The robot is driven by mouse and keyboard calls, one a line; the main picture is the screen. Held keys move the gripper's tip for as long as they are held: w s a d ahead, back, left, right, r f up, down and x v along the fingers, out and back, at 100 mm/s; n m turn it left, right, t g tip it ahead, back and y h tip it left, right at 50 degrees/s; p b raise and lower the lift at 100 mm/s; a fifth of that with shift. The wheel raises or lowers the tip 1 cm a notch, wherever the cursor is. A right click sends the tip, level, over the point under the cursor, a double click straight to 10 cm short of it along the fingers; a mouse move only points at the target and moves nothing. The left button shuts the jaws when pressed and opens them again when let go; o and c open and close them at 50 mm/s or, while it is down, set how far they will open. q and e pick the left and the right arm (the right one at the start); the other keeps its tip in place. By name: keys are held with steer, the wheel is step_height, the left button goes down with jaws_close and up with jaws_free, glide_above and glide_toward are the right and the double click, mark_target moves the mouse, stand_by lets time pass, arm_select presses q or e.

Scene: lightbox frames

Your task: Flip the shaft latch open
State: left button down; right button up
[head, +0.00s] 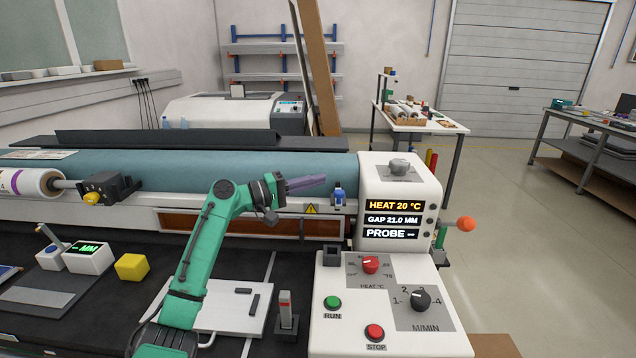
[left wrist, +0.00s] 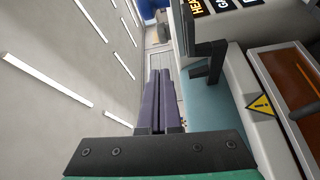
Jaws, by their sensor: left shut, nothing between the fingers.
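A black block with a yellow knob (head: 105,188) sits at the end of a roll's metal shaft at the left of the head view. It looks like the shaft latch; whether it is open or closed I cannot tell. My left gripper (head: 324,179) is shut and empty, its purple-grey fingers pointing right in front of the teal roller, well to the right of that block. In the left wrist view the fingers (left wrist: 161,74) lie together with nothing between them. The block is not seen there. My right gripper is in neither view.
The white control box (head: 398,205) with displays stands just right of my left gripper. A small blue-and-white part (head: 338,197) is close below the fingertips. A yellow cube (head: 131,267) and a small white display unit (head: 88,257) stand on the dark bed at left.

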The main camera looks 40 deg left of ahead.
arm_select(q)
steer(key=d+b+v, duration=0.1)
steer(key=b+v, duration=0.1)
steer(key=v, duration=0.6)
steer(key=shift+s+d, duration=0.3)
steer(key=shift+s, duration=0.1)
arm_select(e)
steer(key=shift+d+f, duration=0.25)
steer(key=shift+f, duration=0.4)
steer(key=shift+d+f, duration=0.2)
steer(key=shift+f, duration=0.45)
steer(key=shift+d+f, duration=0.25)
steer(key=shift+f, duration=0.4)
